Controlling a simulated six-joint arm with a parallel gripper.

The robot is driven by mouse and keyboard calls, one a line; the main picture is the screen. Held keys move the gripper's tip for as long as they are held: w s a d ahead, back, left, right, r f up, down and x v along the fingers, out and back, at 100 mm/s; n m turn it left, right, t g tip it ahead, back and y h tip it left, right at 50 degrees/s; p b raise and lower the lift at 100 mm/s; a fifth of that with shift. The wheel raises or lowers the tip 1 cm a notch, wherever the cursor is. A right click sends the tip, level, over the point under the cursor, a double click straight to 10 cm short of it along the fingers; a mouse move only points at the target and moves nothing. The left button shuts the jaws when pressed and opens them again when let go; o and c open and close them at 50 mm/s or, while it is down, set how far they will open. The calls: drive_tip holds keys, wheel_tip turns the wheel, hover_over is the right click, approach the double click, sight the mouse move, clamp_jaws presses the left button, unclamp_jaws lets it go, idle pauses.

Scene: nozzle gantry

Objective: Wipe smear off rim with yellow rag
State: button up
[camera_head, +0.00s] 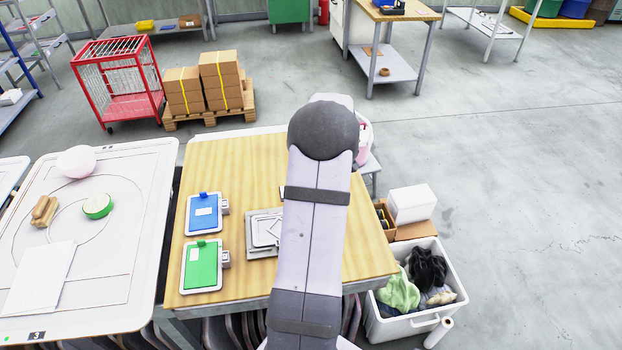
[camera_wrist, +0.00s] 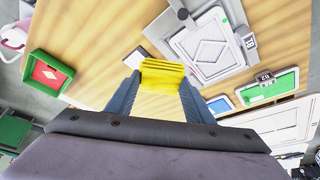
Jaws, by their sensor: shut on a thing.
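My gripper (camera_wrist: 158,92) is shut on a folded yellow rag (camera_wrist: 162,76), which sits between its two fingers in the wrist view. In the head view the frame (camera_head: 252,247) is partly hidden behind my arm, and my gripper and the rag are hidden.
A blue panel (camera_head: 203,214) and a green panel (camera_head: 203,266) lie on the table's left part. A green tray with a red inside (camera_wrist: 48,72) stands on the table in the wrist view. A bin of cloths (camera_head: 420,322) stands on the floor at right.

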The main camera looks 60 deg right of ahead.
drive_tip(key=n, duration=0.2)
drive_tip(key=a+n+y, duration=0.1)
drive_tip(key=n, duration=0.1)
drive_tip(key=a+n+y, duration=0.1)
drive_tip(key=shift+w+a+r+n, duration=0.2)
drive_tip(key=shift+a+r+n, duration=0.1)
drive_tip(key=shift+n, duration=0.1)
drive_tip(key=n, duration=0.2)
drive_tip(key=n+g+y, duration=0.1)
drive_tip(key=n, duration=0.1)
drive_tip(key=shift+s+a+y, duration=0.15)
drive_tip(key=shift+a+y, duration=0.15)
